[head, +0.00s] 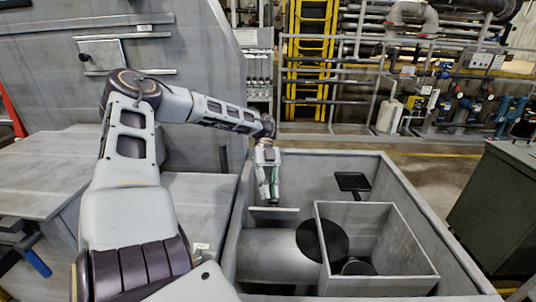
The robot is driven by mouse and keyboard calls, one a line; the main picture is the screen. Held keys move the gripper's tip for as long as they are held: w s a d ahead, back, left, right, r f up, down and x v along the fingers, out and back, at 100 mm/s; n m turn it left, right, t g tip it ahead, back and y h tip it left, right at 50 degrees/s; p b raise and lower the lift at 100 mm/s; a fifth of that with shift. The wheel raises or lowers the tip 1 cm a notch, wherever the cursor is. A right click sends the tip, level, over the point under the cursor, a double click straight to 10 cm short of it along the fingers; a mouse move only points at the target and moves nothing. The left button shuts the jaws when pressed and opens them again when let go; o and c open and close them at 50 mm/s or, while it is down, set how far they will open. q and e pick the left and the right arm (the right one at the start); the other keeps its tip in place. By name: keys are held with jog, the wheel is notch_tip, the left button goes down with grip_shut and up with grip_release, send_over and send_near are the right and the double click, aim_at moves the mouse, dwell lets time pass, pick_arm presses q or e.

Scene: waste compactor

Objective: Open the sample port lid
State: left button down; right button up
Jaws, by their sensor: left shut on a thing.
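My left gripper (270,197) reaches down into the big grey open-topped bin (400,170) from its far left side. Its fingers are shut at the upper edge of a thin grey plate (286,213), which looks like the sample port lid. The plate stands close to a fat grey horizontal cylinder (270,258). The fingers partly hide the plate's edge, so its hinge and exact opening angle cannot be told. My right gripper is not in view.
A black disc (322,240) sits at the cylinder's right end, beside an inner open grey box (420,262). A small black square paddle (353,181) stands near the bin's back wall. A dark green cabinet (497,205) stands right, beyond a strip of floor.

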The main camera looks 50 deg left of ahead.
pick_arm(q)
jog(key=c, duration=1.6)
grip_release()
jog(key=shift+w+d+f, duration=0.2)
jog(key=shift+w, duration=0.4)
jog(key=shift+w+d+f, duration=0.15)
jog(key=shift+w, duration=0.4)
jog(key=o, duration=0.5)
jog(key=shift+s+r, duration=0.1)
jog(key=shift+s, duration=0.25)
jog(key=shift+c, duration=0.2)
jog(key=v, duration=1.2)
jog(key=shift+s+a, duration=0.15)
jog(key=shift+s, duration=0.2)
jog(key=shift+r, duration=0.1)
